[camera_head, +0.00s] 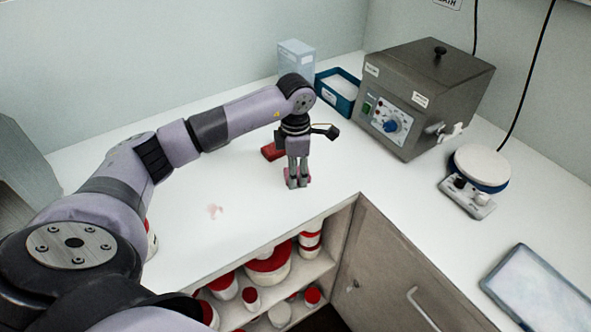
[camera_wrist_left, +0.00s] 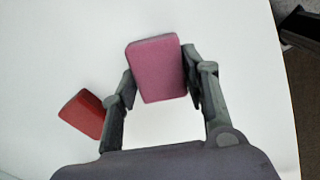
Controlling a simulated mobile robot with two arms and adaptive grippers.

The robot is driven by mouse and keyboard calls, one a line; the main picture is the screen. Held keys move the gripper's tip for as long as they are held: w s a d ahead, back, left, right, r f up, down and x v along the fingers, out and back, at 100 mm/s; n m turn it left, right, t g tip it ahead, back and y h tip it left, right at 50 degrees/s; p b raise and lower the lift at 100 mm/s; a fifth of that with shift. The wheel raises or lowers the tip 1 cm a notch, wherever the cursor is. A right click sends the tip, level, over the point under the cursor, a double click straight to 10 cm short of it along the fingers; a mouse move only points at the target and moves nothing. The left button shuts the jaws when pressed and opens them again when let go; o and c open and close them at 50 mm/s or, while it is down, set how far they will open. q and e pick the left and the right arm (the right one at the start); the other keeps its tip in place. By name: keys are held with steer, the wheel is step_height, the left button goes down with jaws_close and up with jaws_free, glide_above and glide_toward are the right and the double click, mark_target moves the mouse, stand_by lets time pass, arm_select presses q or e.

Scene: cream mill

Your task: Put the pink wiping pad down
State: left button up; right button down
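The pink wiping pad (camera_wrist_left: 157,68) is between the two fingers of my left gripper (camera_wrist_left: 158,80) in the left wrist view, with a finger against each side. In the head view my left gripper (camera_head: 297,182) points straight down over the white worktop (camera_head: 240,180), and only slivers of the pink pad (camera_head: 309,178) show around the fingertips. The pad is at or just above the worktop; I cannot tell whether it touches. My right gripper is not in view.
A red pad (camera_head: 271,151) lies just behind my left gripper. A pinkish smear (camera_head: 214,211) marks the worktop to the left. A blue tray (camera_head: 338,92), a grey bath unit (camera_head: 428,90) and a round-topped device (camera_head: 481,168) stand right. The worktop's front edge is close.

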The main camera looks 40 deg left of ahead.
arm_select(q)
steer(key=o, duration=0.4)
steer(key=shift+r, duration=0.1)
steer(key=shift+r, duration=0.2)
step_height(320, 180, up, 12)
steer(key=b, duration=0.2)
steer(key=shift+f, duration=0.15)
stand_by(0.4)
